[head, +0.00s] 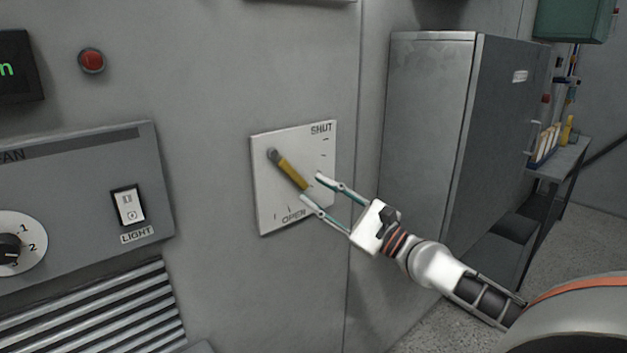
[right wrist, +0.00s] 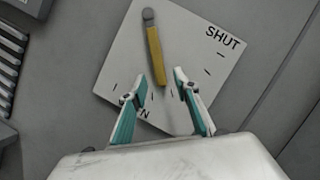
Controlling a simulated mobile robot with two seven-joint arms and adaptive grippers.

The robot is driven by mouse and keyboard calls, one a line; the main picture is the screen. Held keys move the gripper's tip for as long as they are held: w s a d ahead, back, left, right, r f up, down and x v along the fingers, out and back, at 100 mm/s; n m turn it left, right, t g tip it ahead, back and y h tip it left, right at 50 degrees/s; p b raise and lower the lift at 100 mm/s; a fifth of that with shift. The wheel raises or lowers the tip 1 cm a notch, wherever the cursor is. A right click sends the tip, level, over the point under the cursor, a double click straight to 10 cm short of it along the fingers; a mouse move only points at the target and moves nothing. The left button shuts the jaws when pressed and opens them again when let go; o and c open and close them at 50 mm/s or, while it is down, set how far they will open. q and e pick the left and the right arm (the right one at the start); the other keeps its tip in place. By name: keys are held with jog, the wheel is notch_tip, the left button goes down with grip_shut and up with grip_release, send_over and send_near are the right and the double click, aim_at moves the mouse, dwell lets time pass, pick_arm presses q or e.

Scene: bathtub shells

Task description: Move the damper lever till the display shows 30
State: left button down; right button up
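The damper lever (head: 291,172) has a yellow handle on a grey pivot. It sits on a white plate (head: 268,200) marked SHUT at the upper right and OPEN at the bottom, and points down and right between the two marks. My right gripper (head: 312,187) is open, with its fingertips around the lever's free end in the head view. In the right wrist view the lever (right wrist: 155,55) ends between the open fingertips (right wrist: 158,83); whether they touch it I cannot tell. A dark display (head: 12,68) at the left edge is cut off, showing only a green "n". My left gripper is not in view.
A grey panel (head: 85,185) with a LIGHT switch (head: 129,205) and a dial (head: 12,247) is left of the plate. A red button (head: 91,61) is above it. A grey cabinet (head: 430,120) stands to the right. A vent grille (head: 110,310) is at lower left.

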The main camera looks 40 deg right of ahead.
aim_at(293, 184)
jog(key=shift+w+a+r, duration=0.1)
jog(key=shift+w+r, duration=0.3)
jog(key=shift+w, duration=0.1)
jog(key=shift+w+a+f+p, duration=0.1)
jog(key=shift+w+a+p, duration=0.2)
jog(key=shift+w+p, duration=0.35)
grip_shut()
jog(key=shift+a+f+m+t+h, duration=0.15)
jog(key=shift+a+f+m, duration=0.15)
jog(key=shift+m, duration=0.25)
jog(key=shift+a+f+m+t+h, duration=0.15)
jog(key=shift+a+m, duration=0.2)
jog(key=shift+m, duration=0.2)
grip_release()
